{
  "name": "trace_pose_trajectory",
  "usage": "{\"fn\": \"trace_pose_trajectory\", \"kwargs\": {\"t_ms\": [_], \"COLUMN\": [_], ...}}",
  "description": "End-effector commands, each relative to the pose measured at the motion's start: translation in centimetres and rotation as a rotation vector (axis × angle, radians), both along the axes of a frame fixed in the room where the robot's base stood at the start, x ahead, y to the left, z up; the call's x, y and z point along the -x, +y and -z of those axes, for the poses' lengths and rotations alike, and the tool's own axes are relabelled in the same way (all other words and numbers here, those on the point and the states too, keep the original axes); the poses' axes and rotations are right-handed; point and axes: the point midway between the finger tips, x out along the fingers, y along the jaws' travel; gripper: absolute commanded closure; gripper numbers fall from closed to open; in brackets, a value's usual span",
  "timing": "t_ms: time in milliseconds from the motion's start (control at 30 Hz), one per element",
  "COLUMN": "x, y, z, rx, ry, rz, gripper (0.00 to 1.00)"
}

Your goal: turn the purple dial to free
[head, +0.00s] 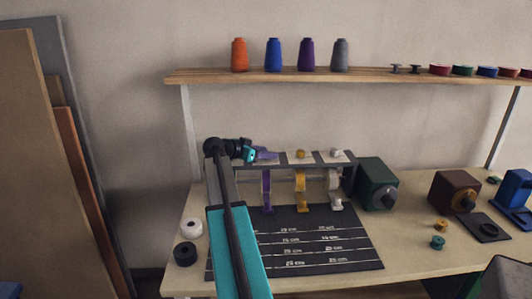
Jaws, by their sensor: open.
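The purple dial (266,155) is at the left end of a grey rack (318,158) on the table. A purple strip (267,188) hangs below it. My gripper (254,154), teal at its end, is just left of the purple dial and overlaps its left edge in the picture. It is open; I cannot tell whether its fingers touch or straddle the dial. A yellow dial (300,154) and a white dial (335,153) sit further right on the rack. The dial's markings are too small to read.
A black mat (355,250) with white lines lies before the rack. A green box (376,183) stands close right of it, a brown box (454,191) further right. White (191,227) and black (185,253) rolls lie at left. A shelf (350,76) with spools runs above.

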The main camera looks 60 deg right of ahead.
Motion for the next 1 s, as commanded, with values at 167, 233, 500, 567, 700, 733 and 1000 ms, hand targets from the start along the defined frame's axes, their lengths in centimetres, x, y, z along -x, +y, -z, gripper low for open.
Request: {"fn": "trace_pose_trajectory", "kwargs": {"t_ms": [167, 233, 500, 567, 700, 733, 1000], "x": [0.08, 0.09, 0.12, 0.13, 0.17, 0.2, 0.4], "y": [-0.12, -0.11, -0.12, -0.12, -0.12, -0.11, -0.05], "z": [0.04, 0.04, 0.02, 0.02, 0.05, 0.05, 0.13], "rx": [0.0, 0.0, 0.0, 0.0, 0.0, 0.0, 0.001], "ry": [-0.001, -0.001, -0.001, -0.001, 0.0, 0.0, -0.001], "rz": [0.0, 0.001, 0.001, 0.001, -0.002, -0.004, -0.062], "gripper": [0.55, 0.55, 0.94, 0.96, 0.96, 0.96, 0.96]}}
